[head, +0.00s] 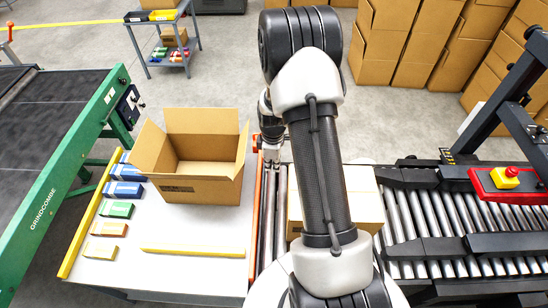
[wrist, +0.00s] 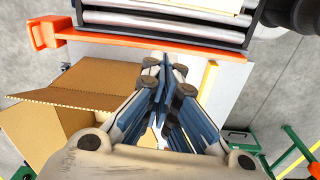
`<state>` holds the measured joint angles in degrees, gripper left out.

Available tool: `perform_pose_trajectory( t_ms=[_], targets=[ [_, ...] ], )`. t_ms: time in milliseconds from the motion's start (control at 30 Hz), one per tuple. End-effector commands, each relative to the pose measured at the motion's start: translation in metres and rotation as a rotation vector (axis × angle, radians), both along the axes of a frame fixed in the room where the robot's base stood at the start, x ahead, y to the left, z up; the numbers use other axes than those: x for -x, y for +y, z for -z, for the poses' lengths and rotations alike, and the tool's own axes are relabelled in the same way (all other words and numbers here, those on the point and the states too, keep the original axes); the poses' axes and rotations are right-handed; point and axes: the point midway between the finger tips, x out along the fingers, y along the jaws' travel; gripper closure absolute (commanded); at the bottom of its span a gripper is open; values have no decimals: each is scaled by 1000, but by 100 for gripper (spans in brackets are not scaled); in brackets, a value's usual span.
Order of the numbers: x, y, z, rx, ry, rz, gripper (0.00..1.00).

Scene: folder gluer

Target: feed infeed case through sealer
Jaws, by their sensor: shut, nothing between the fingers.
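A closed cardboard case (head: 366,210) sits on the roller infeed, mostly hidden behind my arm in the head view. An open cardboard box (head: 200,190) with raised flaps stands on the white table; it also shows at the left of the wrist view (wrist: 85,88). My gripper (wrist: 163,68) is shut and empty, its fingers together over the white table's edge, near an orange bar (wrist: 140,37) and the rollers. In the head view my gripper (head: 271,148) is small, partly hidden, to the right of the open box. It appears apart from both cases.
Small coloured cartons (head: 117,210) line the table's left. A green-framed belt (head: 62,160) stands left. Stacked boxes and a cart (head: 160,45) are behind.

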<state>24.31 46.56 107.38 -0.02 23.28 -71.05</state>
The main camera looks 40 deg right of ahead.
Motion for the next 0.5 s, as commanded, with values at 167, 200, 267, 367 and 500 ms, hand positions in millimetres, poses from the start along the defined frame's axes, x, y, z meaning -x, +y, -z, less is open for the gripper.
perform_pose_trajectory(
  t_ms=[167,200,267,367,500],
  targets=[
    [13,-15,38,-13,37,-75,100],
    [15,-16,44,-15,40,-87,100],
    [16,-19,50,-16,42,-98,100],
    [18,-20,55,-17,45,-108,100],
    [18,-20,56,-17,45,-110,100]
  ],
)
